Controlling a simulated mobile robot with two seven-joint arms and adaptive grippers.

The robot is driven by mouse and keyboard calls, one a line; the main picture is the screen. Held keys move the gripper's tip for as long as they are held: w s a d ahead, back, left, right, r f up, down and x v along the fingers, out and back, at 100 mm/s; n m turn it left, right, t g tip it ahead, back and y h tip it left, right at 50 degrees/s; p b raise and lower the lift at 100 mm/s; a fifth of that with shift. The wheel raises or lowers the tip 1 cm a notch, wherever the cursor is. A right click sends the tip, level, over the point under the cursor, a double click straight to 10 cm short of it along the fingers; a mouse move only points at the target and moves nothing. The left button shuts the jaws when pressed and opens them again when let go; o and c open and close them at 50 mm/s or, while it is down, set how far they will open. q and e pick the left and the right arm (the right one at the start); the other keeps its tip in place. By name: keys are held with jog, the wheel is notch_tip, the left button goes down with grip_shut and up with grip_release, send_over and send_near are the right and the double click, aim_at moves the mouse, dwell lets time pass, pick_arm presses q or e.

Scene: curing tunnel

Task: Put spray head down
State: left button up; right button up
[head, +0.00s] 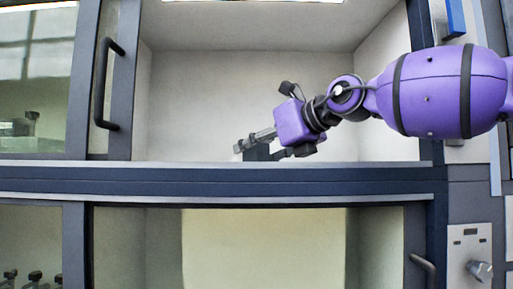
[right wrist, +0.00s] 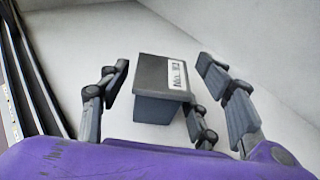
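My right gripper (head: 258,143) reaches into the upper compartment from the right. In the right wrist view its fingers (right wrist: 162,72) are spread apart. A dark blue-grey box (right wrist: 157,108) with a white printed label on its top shows between and beyond them, with a gap to each fingertip. It looks upright on the pale surface. Part of its right side is hidden by a finger linkage. In the head view a dark block (head: 257,153), likely this box, shows partly under the gripper. No other spray head is recognisable. My left gripper is out of view.
The upper compartment (head: 195,95) has pale walls and is otherwise empty. Its dark front ledge (head: 200,180) runs below the gripper. A dark-framed door with a black handle (head: 106,84) stands at the left. A lower compartment (head: 260,250) lies beneath.

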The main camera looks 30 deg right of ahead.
jog(key=shift+s+r, duration=0.15)
jog(key=shift+r, duration=0.15)
jog(key=v, duration=0.1)
jog(key=p+v, duration=0.1)
jog(key=v, duration=0.3)
jog(key=shift+s+r, duration=0.15)
jog(key=shift+r, duration=0.2)
jog(key=v, duration=0.4)
jog(key=shift+s+d+f+p, duration=0.1)
jog(key=shift+s+f+p, duration=0.05)
jog(key=shift+s+p, duration=0.2)
jog(key=shift+s+d, duration=0.2)
jog(key=shift+s, duration=0.2)
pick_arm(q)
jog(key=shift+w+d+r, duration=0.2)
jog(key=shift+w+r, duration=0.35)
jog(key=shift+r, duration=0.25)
pick_arm(e)
jog(key=shift+s+d, duration=0.1)
jog(key=shift+s, duration=0.1)
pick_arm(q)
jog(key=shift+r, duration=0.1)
pick_arm(e)
jog(key=shift+s, duration=0.1)
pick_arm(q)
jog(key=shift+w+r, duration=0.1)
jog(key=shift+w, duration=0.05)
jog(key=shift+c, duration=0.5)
